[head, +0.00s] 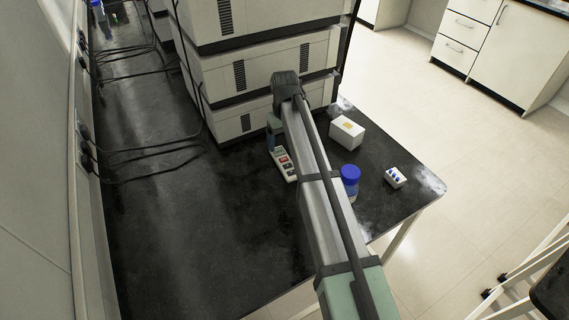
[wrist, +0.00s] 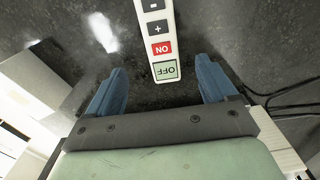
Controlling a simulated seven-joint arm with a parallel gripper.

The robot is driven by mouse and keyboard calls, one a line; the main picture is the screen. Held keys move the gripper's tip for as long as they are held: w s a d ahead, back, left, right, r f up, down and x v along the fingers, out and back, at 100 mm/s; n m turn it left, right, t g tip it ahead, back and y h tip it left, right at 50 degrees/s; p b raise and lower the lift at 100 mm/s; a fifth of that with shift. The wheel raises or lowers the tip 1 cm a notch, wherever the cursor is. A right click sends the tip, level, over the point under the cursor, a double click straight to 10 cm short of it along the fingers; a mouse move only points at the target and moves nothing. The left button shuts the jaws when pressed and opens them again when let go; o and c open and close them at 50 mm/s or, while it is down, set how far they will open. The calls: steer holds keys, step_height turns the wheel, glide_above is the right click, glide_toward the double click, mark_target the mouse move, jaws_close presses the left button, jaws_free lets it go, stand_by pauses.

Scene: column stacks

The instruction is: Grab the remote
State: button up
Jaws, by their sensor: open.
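The remote (wrist: 160,42) is white, with a red ON button, a green OFF button and dark plus and minus buttons. In the wrist view it enters from the top edge, and its OFF end lies between my fingers. In the head view the remote (head: 284,163) lies on the black bench, partly hidden by my arm. My gripper (wrist: 158,82) is open, with its blue fingers on either side of the remote and apart from it. In the head view my gripper (head: 274,127) is mostly hidden behind my arm; a blue finger shows.
Stacked white instrument units (head: 262,70) stand close behind the remote. A white box (head: 346,133), a blue-capped bottle (head: 350,180) and a small white holder with blue items (head: 396,177) stand right of my arm. Black cables (head: 150,150) lie on the left. The bench's front left (head: 190,240) is clear.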

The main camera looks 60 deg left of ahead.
mark_target(285, 161)
steer(key=shift+f, duration=1.5)
steer(key=shift+s+d+f, duration=0.1)
steer(key=shift+d+f, duration=0.05)
steer(key=shift+f, duration=1.15)
steer(key=shift+s+d+f, duration=0.1)
steer(key=shift+f, duration=1.2)
steer(key=shift+c, duration=0.4)
steer(key=c, duration=1.1)
steer(key=shift+r, duration=0.15)
steer(key=shift+c, duration=0.2)
